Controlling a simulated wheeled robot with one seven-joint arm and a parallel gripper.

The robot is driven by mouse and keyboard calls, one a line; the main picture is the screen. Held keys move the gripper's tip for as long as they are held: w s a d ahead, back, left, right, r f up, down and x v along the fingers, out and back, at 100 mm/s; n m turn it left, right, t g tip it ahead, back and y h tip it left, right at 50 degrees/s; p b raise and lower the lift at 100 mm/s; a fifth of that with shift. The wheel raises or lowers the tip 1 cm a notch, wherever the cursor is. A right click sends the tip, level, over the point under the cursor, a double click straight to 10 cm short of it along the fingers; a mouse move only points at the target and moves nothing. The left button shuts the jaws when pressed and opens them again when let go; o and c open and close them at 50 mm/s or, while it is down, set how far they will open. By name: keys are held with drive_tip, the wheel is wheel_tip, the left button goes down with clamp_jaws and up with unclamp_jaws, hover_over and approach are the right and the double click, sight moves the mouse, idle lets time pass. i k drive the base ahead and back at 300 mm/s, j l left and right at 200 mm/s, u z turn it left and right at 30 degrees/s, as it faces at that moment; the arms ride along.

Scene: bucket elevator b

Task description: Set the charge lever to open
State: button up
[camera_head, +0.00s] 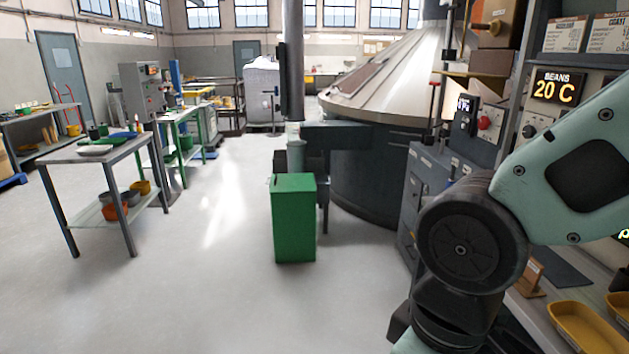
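I cannot tell for certain which part is the charge lever. A thin upright rod with a red top (434,88) stands beside the big metal cone, left of the control panel. Higher up, a brown box (499,24) has a brass-coloured handle (489,26) sticking out to the left. No label reading charge, open or shut is legible on either. My arm (470,245) fills the lower right and reaches out past the right edge. My gripper is outside the picture, so its state and its distance from the levers are hidden.
The control panel has a red button (484,123) and a display (554,88) reading BEANS 20 C. A green bin (294,220) stands on the floor ahead, before the large cone-topped machine (385,85). A worktable (95,150) is at left. The floor between is clear.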

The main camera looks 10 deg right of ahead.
sight(458, 5)
drive_tip(key=i+l, duration=0.1)
drive_tip(key=i, duration=3.8)
